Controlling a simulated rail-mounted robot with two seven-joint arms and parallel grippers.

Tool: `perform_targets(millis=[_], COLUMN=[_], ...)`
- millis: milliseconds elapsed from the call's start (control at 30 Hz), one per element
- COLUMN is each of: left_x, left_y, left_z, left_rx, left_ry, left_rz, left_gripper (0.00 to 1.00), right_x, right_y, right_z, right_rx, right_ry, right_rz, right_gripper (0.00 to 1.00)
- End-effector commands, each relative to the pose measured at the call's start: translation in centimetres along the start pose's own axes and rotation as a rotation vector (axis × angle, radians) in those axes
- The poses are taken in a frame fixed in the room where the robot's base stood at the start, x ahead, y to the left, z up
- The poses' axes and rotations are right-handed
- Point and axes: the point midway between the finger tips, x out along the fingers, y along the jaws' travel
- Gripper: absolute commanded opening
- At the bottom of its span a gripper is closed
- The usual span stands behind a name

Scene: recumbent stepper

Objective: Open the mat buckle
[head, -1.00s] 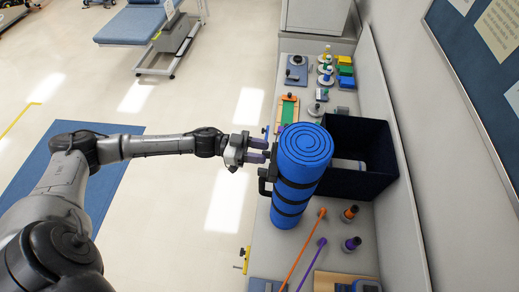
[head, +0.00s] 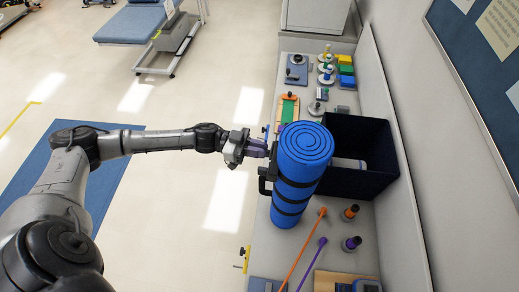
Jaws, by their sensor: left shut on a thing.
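A blue rolled mat (head: 302,162) stands upright on the grey counter, bound by black straps. Black buckle hardware (head: 273,153) shows on the mat's left side, partly hidden by my fingers. A black handle (head: 265,181) sticks out just below it. My left gripper (head: 267,149) reaches in from the left, level with the upper part of the mat. Its purple-grey fingers are together, shut on the buckle at the mat's edge. The buckle's exact state is too small to tell. My right gripper is not in view.
A dark open bin (head: 362,185) stands right behind the mat. An orange stick (head: 303,250) and a purple stick (head: 312,265) lie in front. Small exercise pieces crowd the counter's far end. The floor left of the counter (head: 190,220) is clear.

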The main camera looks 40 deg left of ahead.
Motion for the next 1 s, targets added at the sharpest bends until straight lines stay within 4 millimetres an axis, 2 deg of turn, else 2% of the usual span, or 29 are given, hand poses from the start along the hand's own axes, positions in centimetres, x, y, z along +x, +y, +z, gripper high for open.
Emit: perform_targets(millis=[533, 1000], left_x=[-1.1, -1.1], left_y=[-2.4, -4.4], left_z=[0.3, 0.3], left_rx=[0.006, 0.005], left_ry=[0.002, 0.001], left_rz=[0.465, 0.876], left_gripper=[0.00, 0.00], right_x=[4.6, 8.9], right_y=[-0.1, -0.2], right_z=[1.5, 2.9], right_rx=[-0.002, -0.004], right_ry=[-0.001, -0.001], right_rz=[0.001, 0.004], right_gripper=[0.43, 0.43])
